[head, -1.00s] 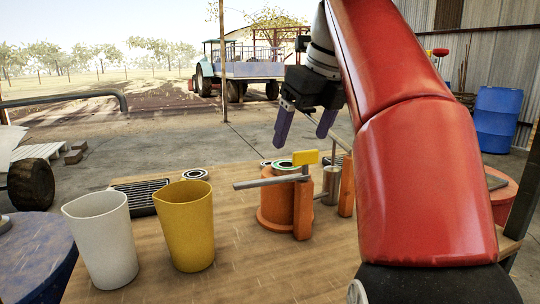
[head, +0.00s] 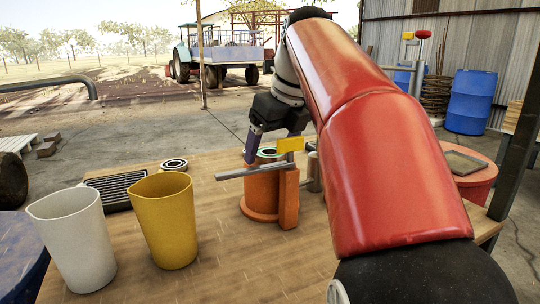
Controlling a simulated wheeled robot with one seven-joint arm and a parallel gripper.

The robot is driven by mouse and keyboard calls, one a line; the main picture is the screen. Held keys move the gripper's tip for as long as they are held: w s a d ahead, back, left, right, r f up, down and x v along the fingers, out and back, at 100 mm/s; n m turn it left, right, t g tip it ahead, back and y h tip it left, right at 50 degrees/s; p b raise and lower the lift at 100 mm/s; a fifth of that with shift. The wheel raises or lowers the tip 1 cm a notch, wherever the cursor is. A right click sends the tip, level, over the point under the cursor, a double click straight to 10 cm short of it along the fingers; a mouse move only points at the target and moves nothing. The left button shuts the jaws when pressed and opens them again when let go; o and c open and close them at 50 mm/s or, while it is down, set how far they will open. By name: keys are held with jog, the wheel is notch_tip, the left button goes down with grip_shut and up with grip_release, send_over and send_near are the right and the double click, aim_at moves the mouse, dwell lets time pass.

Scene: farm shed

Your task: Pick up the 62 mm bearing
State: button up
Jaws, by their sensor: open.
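A dark-and-light ring-shaped bearing (head: 174,164) lies flat on the wooden table near its far edge, beside a black grate. Another ring, with a green band (head: 268,152), sits at the top of an orange cylindrical housing (head: 262,193). I cannot tell which of them measures 62 mm. My gripper (head: 271,153) is open and points down, with its purple fingers at or just behind the top of the housing. The fingertips are partly hidden by the housing and its grey bar, so I cannot tell whether they touch anything.
A white cup (head: 72,240) and a yellow cup (head: 166,222) stand at the front left. A black grate (head: 112,190) lies behind them. The table's middle front is clear.

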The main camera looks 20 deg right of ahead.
jog(key=shift+c, duration=0.4)
jog(key=c, duration=1.2)
jog(key=shift+r, duration=0.15)
